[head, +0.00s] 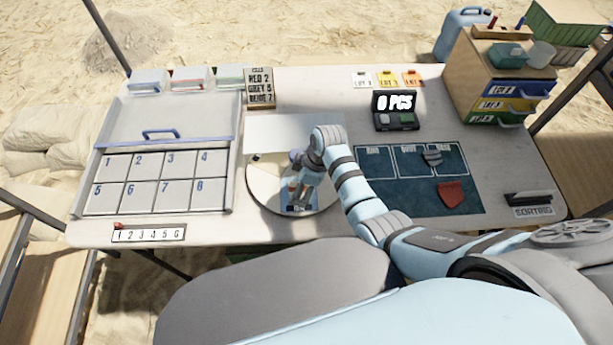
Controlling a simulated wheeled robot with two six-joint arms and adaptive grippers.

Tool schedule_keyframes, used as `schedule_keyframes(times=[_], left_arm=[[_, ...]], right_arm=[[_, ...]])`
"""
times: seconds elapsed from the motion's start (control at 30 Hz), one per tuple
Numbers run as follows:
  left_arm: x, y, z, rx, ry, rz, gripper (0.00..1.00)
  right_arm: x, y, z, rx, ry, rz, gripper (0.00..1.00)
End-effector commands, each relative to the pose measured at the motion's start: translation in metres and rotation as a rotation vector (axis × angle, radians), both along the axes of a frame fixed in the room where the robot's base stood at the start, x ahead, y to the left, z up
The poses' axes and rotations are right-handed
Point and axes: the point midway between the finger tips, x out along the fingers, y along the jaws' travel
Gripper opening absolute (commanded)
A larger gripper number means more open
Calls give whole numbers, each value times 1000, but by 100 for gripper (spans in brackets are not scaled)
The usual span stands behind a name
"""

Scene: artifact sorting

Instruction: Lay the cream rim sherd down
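My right arm comes in from the right, and its gripper (299,196) points down over a round cream disc (265,190) in the middle of the table. The gripper and wrist cover part of the disc. A small blue-and-white patch (300,208) shows just under the fingertips. I cannot make out the cream rim sherd; it may blend with the pale disc or be hidden by the gripper. I cannot tell whether the fingers are open or shut. My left gripper is not in view.
A dark blue mat (400,195) right of my arm holds a red sherd (450,194) and a grey sherd (432,157). A numbered tray (235,165) fills the left.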

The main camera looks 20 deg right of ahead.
Motion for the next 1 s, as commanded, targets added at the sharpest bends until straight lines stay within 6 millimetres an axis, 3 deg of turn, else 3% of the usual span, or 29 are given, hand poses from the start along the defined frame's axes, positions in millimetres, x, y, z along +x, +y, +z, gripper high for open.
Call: schedule_keyframes(times=[0.4,0.5,1.0], left_arm=[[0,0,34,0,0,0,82],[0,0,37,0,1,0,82],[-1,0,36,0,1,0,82]], right_arm=[[-11,-22,92,-1,-3,0,71],[-13,-26,107,0,-1,0,71],[-14,-28,113,0,1,0,71]])
